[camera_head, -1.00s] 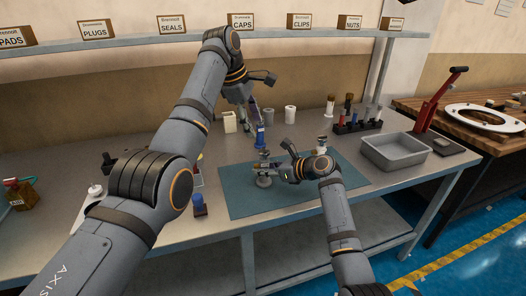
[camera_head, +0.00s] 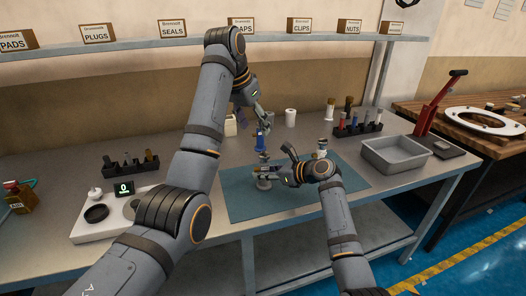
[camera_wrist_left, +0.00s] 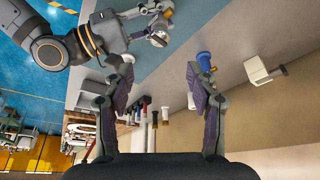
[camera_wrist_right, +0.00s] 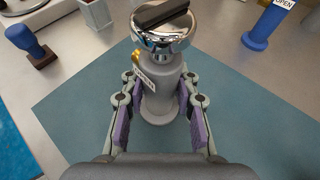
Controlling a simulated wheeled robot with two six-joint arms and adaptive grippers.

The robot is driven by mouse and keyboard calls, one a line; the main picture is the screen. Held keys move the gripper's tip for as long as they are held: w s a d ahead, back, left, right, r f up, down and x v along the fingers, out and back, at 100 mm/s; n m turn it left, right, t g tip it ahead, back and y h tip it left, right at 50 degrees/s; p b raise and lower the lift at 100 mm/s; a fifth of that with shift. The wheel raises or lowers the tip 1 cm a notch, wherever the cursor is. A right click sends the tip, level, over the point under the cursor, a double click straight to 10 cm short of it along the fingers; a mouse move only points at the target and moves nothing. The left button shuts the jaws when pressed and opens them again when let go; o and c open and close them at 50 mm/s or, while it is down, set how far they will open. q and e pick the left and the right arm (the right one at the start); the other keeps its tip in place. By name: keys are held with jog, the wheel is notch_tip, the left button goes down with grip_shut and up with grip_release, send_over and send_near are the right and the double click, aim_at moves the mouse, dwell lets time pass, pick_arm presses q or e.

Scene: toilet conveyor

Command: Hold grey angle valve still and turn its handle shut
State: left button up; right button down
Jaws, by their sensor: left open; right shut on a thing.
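The grey angle valve (camera_wrist_right: 160,90) stands upright on the teal mat, with a chrome handle (camera_wrist_right: 163,30) on top that carries a black bar. A small tag hangs at its side. My right gripper (camera_wrist_right: 155,118) is shut around the valve's grey body; the valve shows small in the head view (camera_head: 264,182). My left gripper (camera_head: 263,124) is open and empty, above and behind the valve, apart from it. In the left wrist view, its spread fingers (camera_wrist_left: 160,88) have nothing between them, and the valve's top (camera_wrist_left: 158,39) shows beyond them.
A blue post (camera_wrist_right: 262,28) with an OPEN label stands behind the valve, near my left gripper. A grey bin (camera_head: 395,155) and a tool rack (camera_head: 357,128) are at the right. A white scale (camera_head: 100,222) is at the left.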

aim_at(264, 153)
pick_arm(q)
jog(key=x, duration=1.2)
jog(key=shift+s, duration=0.1)
jog(key=shift+c, duration=0.4)
jog(key=c, duration=1.1)
jog(key=shift+o, duration=0.2)
jog(key=shift+a, duration=0.1)
jog(key=shift+m, duration=0.3)
jog(key=shift+w+a+m+g+h, duration=0.1)
jog(key=shift+m+g+h, duration=0.35)
jog(key=shift+m, duration=0.85)
jog(key=shift+w+m+g+h, duration=0.1)
jog(key=shift+m+g+h, duration=0.3)
jog(key=shift+m, duration=0.9)
